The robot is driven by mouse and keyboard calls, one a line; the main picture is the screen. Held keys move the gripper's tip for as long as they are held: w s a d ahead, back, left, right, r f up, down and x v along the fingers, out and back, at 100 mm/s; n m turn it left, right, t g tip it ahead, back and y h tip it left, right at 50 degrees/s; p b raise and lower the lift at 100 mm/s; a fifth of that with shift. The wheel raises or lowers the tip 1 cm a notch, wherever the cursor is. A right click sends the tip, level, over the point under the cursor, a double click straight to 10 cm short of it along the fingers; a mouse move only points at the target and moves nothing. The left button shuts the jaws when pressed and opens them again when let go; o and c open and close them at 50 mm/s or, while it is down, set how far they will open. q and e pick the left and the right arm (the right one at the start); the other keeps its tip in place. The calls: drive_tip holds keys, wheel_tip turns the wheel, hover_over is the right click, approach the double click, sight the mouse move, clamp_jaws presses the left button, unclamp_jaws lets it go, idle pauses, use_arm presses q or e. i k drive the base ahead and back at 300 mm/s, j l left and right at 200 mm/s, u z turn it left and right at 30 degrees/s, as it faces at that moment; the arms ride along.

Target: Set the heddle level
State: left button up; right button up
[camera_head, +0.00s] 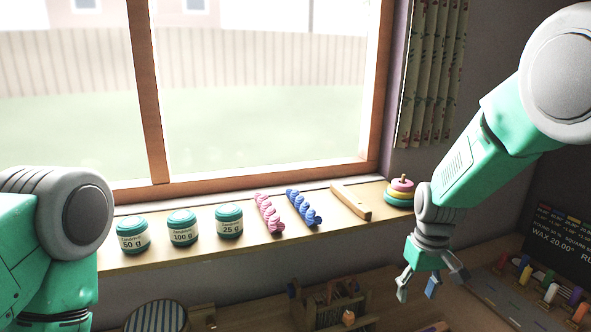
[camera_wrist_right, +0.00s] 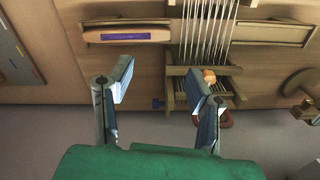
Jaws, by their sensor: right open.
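A small wooden loom (camera_head: 335,302) stands on the table below the window in the head view, partly cut off by the lower edge. Pale warp threads (camera_wrist_right: 208,28) run up from it in the right wrist view. A wooden crosspiece with an orange knob (camera_wrist_right: 209,75) shows there, partly behind a finger; I cannot tell for sure which part is the heddle or whether it is level. My right gripper (camera_head: 430,284) is open and empty, in the air right of the loom. It also shows in the wrist view (camera_wrist_right: 163,88). My left gripper is out of view.
Three labelled jars (camera_head: 183,229), pink yarn (camera_head: 269,214), blue yarn (camera_head: 303,208), a wooden bar (camera_head: 351,201) and a ring stack (camera_head: 400,191) line the windowsill. A spool rack (camera_head: 550,293) stands at right. A wooden piece with a purple strip (camera_wrist_right: 130,36) lies left of the threads.

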sight(328, 305)
drive_tip(key=k+l, duration=0.1)
drive_tip(key=l, duration=0.25)
drive_tip(key=k+l, duration=0.1)
drive_tip(key=l, duration=0.25)
drive_tip(key=k+l, duration=0.15)
drive_tip(key=l, duration=0.2)
drive_tip(key=k+l, duration=0.1)
drive_tip(key=l, duration=0.25)
